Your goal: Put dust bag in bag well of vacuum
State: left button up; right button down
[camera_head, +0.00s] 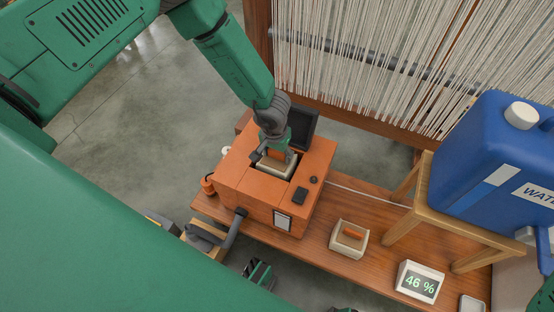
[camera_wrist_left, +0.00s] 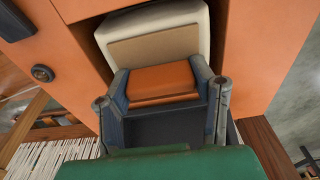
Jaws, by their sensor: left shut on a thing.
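The orange, boxy vacuum (camera_head: 258,186) stands on the wooden bench, its dark lid (camera_head: 303,126) raised at the back. My left gripper (camera_head: 277,153) points down over the opening in its top. It is shut on the orange grip (camera_wrist_left: 163,82) of a cream dust bag (camera_head: 275,168). The bag sits at the well opening, within its edges; how deep it is cannot be told. In the left wrist view the cream bag (camera_wrist_left: 150,24) shows a tan panel, with orange vacuum walls (camera_wrist_left: 265,50) on both sides.
A second cream block with an orange grip (camera_head: 349,240) lies on the bench (camera_head: 315,256). A "46 %" display (camera_head: 419,283) stands farther right. A blue water tank (camera_head: 495,165) sits on a wooden stool (camera_head: 405,232). Pale hanging strands (camera_head: 380,60) fill the back.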

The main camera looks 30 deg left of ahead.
pick_arm(q)
notch_tip(320, 180, down, 2)
jog(key=shift+f+b, duration=0.2)
jog(key=shift+b, duration=0.1)
jog(key=shift+d+r, duration=0.1)
jog(key=o, duration=1.5)
